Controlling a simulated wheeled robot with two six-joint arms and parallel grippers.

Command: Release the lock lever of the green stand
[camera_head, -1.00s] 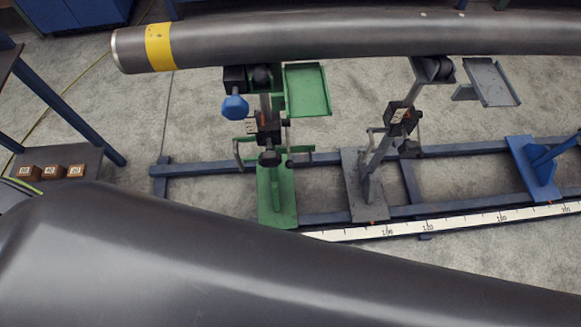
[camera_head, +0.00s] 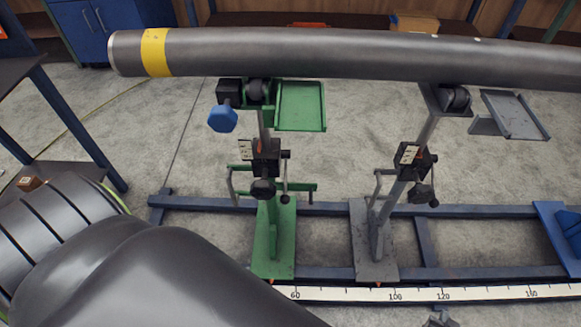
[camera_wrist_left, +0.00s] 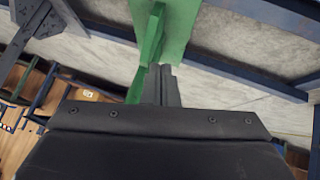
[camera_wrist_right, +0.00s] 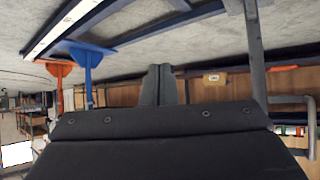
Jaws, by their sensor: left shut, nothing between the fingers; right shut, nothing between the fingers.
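The green stand (camera_head: 266,238) stands upright left of the middle in the head view. Its black clamp block (camera_head: 266,158) sits halfway up the post, with a dark knob in front. A thin lever with a dark ball end (camera_head: 285,190) hangs down at the block's right side and looks like the lock lever. In the left wrist view the green stand (camera_wrist_left: 165,25) is beyond my left gripper (camera_wrist_left: 166,80), which is shut and empty. My right gripper (camera_head: 440,319) barely shows at the head view's bottom edge; in the right wrist view (camera_wrist_right: 163,80) it is shut and empty.
A dark pipe (camera_head: 330,55) with a yellow band (camera_head: 156,52) runs above the stands. A grey stand (camera_head: 375,240) is to the right, then a blue one (camera_head: 565,235). A white scale (camera_head: 340,294) runs along the blue frame. My left arm covers the lower left.

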